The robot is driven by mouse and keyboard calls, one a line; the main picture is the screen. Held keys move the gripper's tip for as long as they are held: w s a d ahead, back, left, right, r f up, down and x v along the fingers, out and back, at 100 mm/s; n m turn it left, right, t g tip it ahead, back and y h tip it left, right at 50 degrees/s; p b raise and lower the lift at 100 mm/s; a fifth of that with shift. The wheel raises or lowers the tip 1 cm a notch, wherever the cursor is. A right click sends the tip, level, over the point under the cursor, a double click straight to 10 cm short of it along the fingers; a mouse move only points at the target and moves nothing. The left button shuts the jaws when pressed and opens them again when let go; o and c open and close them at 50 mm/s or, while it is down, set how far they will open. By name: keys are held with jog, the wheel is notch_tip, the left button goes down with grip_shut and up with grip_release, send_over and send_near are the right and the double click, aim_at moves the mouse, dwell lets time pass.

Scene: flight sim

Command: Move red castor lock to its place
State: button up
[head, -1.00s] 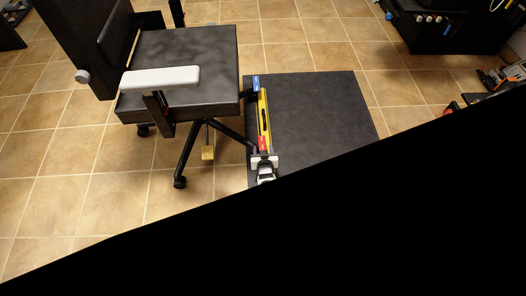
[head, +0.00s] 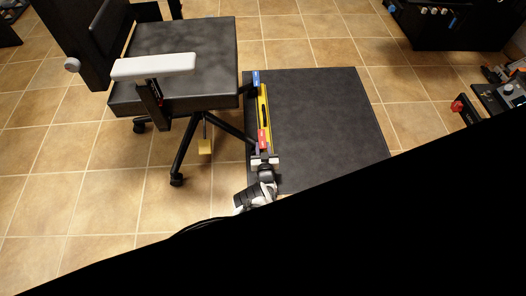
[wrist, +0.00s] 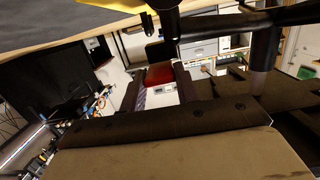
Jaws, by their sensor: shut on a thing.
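The red castor lock (head: 264,138) is at the near end of a yellow rail (head: 264,107), beside the chair's base. My gripper (head: 264,152) reaches it from the near side. In the wrist view the red lock (wrist: 159,74) shows between the two fingertips of my gripper (wrist: 159,83), which is shut on it. A blue block (head: 256,79) is at the rail's far end. I cannot tell whether the red lock touches the rail.
An office chair (head: 180,60) with black legs and castors stands left of the rail. A dark mat (head: 320,120) lies to the right. A black console (head: 435,25) stands at the back right. My own black body hides the lower right. Tiled floor is clear at left.

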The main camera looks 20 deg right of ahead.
jog(key=shift+s+f+t+b, duration=0.1)
jog(key=shift+f+t+b, duration=0.15)
jog(key=shift+t+b, duration=0.15)
jog(key=o, duration=1)
